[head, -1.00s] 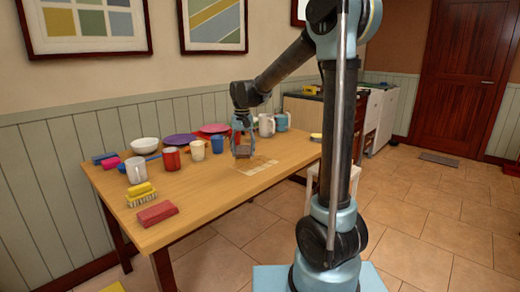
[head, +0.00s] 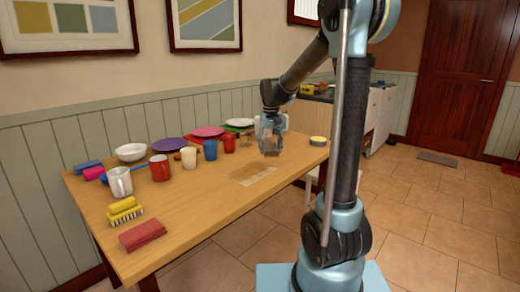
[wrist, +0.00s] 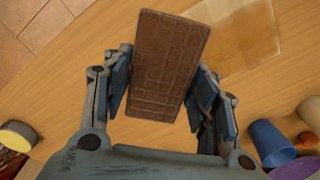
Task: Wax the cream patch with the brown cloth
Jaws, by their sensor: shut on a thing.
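The brown cloth (head: 271,146) is a folded, block-like pad with a grid texture; it fills the middle of the wrist view (wrist: 168,65). My gripper (head: 270,139) is shut on it, with a finger on each side in the wrist view (wrist: 160,90). The cream patch (head: 247,180) is a flat, pale, four-sided area on the table, lighter along its edges than in its middle. It also shows at the upper right of the wrist view (wrist: 235,50). My gripper and the cloth are beyond the patch and to its right in the head view. I cannot tell whether the cloth touches the table.
The wooden table (head: 200,205) is clear around the patch. Mugs and cups, including a blue cup (head: 210,149), stand left of it, with plates behind. A yellow-topped tin (head: 319,141) is at the right end. A brush (head: 125,211) and red cloth (head: 142,235) lie front left.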

